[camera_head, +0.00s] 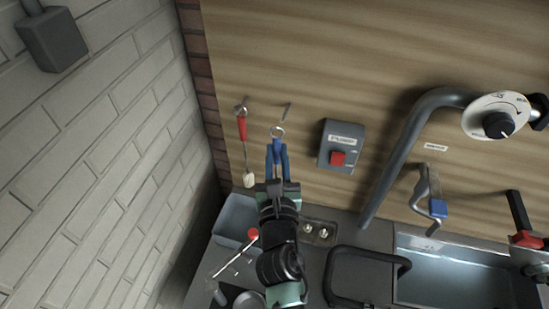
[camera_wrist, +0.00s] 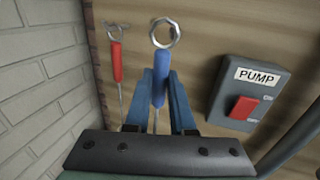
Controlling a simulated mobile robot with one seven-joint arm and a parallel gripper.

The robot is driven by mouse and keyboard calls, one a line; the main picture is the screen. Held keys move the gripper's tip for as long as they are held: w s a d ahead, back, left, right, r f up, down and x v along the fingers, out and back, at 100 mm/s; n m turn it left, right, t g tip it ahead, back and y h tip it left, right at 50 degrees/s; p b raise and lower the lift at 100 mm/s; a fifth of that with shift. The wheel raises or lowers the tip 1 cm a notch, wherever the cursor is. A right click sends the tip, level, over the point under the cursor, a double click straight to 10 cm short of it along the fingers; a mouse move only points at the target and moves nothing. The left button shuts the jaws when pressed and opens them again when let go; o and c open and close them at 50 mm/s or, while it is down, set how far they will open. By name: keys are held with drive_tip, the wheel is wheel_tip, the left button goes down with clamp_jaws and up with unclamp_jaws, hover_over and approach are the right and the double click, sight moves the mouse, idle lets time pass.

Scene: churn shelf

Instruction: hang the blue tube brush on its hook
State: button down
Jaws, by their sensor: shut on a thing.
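The blue tube brush (camera_wrist: 159,88) is upright between the fingers of my gripper (camera_wrist: 160,100), its metal ring (camera_wrist: 165,33) at the top. In the head view the blue brush (camera_head: 278,146) is in front of the wooden wall, with its ring just below a bare metal hook (camera_head: 287,111). My gripper (camera_head: 277,165) is shut on the blue handle. The ring and hook look apart in the head view. The wrist view does not show the hook clearly behind the ring. The brush's lower end is hidden by my gripper.
A red-handled brush (camera_head: 242,129) hangs on a hook to the left, near the brick wall. A grey PUMP box (camera_head: 341,146) with a red button is to the right. A grey bin (camera_head: 236,218) and a sink (camera_head: 455,272) are below. A grey pipe (camera_head: 400,150) rises farther right.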

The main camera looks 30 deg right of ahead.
drive_tip(key=w+d+f, duration=0.1)
drive_tip(key=w+d, duration=0.3)
drive_tip(key=shift+d+f+p, duration=0.3)
drive_tip(key=shift+p, duration=0.05)
idle(0.6)
idle(0.5)
drive_tip(key=c, duration=0.7)
unclamp_jaws()
